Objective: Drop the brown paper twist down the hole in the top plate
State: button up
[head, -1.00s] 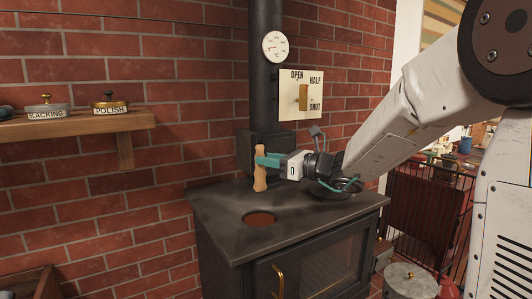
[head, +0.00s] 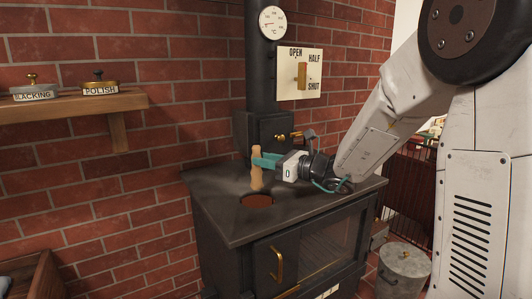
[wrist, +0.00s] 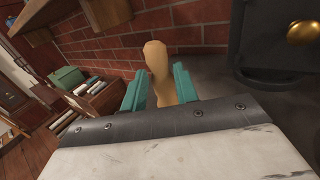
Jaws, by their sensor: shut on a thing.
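The brown paper twist (head: 257,178) is upright in my gripper (head: 265,161), just above the stove's top plate (head: 225,186). In the wrist view the twist (wrist: 158,70) stands between the two teal fingers, and its lower part is hidden by the gripper body. My gripper is shut on it. The round hole (head: 258,200) in the plate shows a reddish-brown inside. The twist's lower end is close to the hole's back edge in the head view; I cannot tell its exact height over the plate.
The black flue pipe (head: 261,80) rises behind the plate, with a dial (head: 272,23) and an OPEN/HALF/SHUT damper plate (head: 300,74). A wooden shelf (head: 60,112) with two tins is at left. A lidded metal bin (head: 404,268) stands at lower right.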

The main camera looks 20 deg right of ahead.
aim_at(261, 180)
jog(key=shift+f, duration=3.1)
jog(key=o, duration=1.1)
jog(key=v, duration=0.8)
jog(key=shift+a, duration=0.1)
